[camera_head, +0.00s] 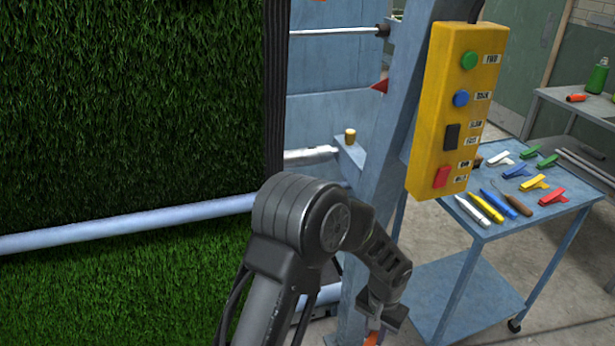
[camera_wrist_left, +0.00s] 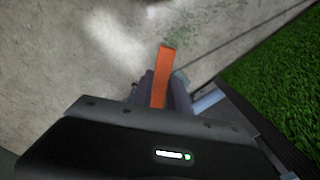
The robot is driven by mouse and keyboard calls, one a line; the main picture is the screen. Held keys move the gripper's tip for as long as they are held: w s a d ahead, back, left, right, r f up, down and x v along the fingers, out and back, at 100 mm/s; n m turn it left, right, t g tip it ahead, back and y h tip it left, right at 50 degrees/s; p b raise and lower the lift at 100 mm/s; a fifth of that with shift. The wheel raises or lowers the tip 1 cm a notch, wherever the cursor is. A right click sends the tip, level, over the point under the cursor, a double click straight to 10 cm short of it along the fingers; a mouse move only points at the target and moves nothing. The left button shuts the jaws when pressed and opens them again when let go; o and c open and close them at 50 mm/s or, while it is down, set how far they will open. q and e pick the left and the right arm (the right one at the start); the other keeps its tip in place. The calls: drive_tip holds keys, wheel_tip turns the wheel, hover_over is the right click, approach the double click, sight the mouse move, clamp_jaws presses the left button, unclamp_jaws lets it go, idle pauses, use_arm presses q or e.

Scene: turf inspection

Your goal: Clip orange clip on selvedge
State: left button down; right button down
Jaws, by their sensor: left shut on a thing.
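My left gripper (camera_head: 376,322) is low in the head view, in front of the blue frame post, pointing down. It is shut on the orange clip (camera_head: 372,338), of which only a small part shows at the bottom edge. In the left wrist view the orange clip (camera_wrist_left: 163,75) sticks out beyond the gripper fingers (camera_wrist_left: 161,95) over bare concrete floor. The turf (camera_head: 130,110) hangs at the left, with its dark selvedge (camera_head: 275,85) along its right edge. In the wrist view the turf (camera_wrist_left: 280,75) and its dark edge (camera_wrist_left: 255,120) are at the right, apart from the clip. My right gripper is not in view.
A yellow control box (camera_head: 455,110) is mounted on the blue post (camera_head: 400,130). A blue cart (camera_head: 530,225) at the right bears clips, pens and tools. A pale roller bar (camera_head: 130,225) crosses the turf. A grey bench (camera_head: 580,105) stands behind.

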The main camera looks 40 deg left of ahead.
use_arm(q)
drive_tip(key=shift+w, duration=0.1)
drive_tip(key=shift+w+a+r, duration=0.1)
drive_tip(key=shift+a+r, duration=0.05)
drive_tip(key=shift+a, duration=0.25)
drive_tip(key=w+a+r+m+t+y, duration=0.2)
drive_tip(key=w+a+r+y, duration=0.2)
drive_tip(key=a+r, duration=0.3)
drive_tip(key=w+a+r+m+t+y+b, duration=0.1)
drive_tip(key=w+a+r+m+t+y, duration=0.2)
drive_tip(key=a+r, duration=0.4)
drive_tip(key=w+a+r+t+y, duration=0.1)
drive_tip(key=w+a+r+y, duration=0.35)
drive_tip(key=a+r, duration=0.25)
drive_tip(key=w+a+r+m+t+y, duration=0.1)
drive_tip(key=a+r+t+y, duration=0.1)
drive_tip(key=r, duration=1.1)
drive_tip(key=w+a+r+m+t+y, duration=0.1)
drive_tip(key=r+t+y, duration=0.3)
drive_tip(key=r, duration=0.9)
drive_tip(key=shift+a+r+b, duration=0.3)
drive_tip(key=shift+a+b, duration=0.15)
drive_tip(key=shift+a, duration=0.2)
